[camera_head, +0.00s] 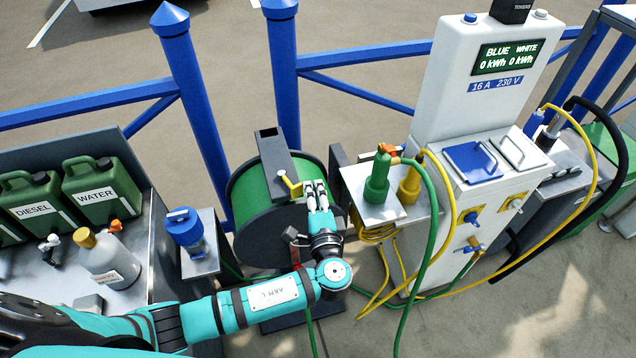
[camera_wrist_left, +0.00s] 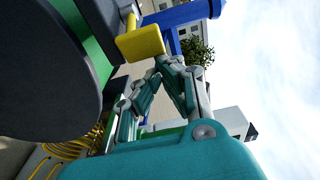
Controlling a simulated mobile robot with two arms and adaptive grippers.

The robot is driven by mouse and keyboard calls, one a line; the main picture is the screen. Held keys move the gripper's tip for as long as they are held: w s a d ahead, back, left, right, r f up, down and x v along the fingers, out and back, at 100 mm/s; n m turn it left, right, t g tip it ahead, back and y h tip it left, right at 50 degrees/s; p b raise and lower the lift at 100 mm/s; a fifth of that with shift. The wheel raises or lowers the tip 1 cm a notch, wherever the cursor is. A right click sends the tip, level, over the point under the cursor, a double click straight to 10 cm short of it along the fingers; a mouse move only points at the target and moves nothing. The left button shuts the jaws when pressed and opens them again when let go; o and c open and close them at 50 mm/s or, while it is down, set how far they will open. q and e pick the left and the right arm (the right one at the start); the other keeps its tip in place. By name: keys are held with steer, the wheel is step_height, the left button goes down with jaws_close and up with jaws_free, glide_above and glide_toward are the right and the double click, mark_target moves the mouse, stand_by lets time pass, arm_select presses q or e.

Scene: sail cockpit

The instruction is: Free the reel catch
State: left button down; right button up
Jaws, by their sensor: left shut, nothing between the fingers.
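The hose reel (camera_head: 262,192) is a green drum between dark round side plates, under a grey bracket. The yellow catch (camera_head: 291,184) sits at the bracket's front edge, on the reel's upper right. My left gripper (camera_head: 316,188) is shut and empty, just right of the catch. Its fingertips (camera_wrist_left: 168,66) show close to the yellow block; I cannot tell whether they touch it. My right gripper is not in view.
A white power pedestal (camera_head: 480,90) stands to the right, with a shelf (camera_head: 385,212) holding green and yellow connectors. Blue railing (camera_head: 200,110) runs behind. Green and yellow hoses hang at the right.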

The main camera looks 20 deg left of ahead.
arm_select(q)
steer(key=shift+s+a+m+t+h, duration=0.2)
steer(key=shift+s+a+m+h, duration=0.15)
steer(key=shift+s+h, duration=0.15)
steer(key=shift+s+a+m+t+h, duration=0.2)
steer(key=shift+s+a+m+h, duration=0.15)
steer(key=shift+s, duration=0.25)
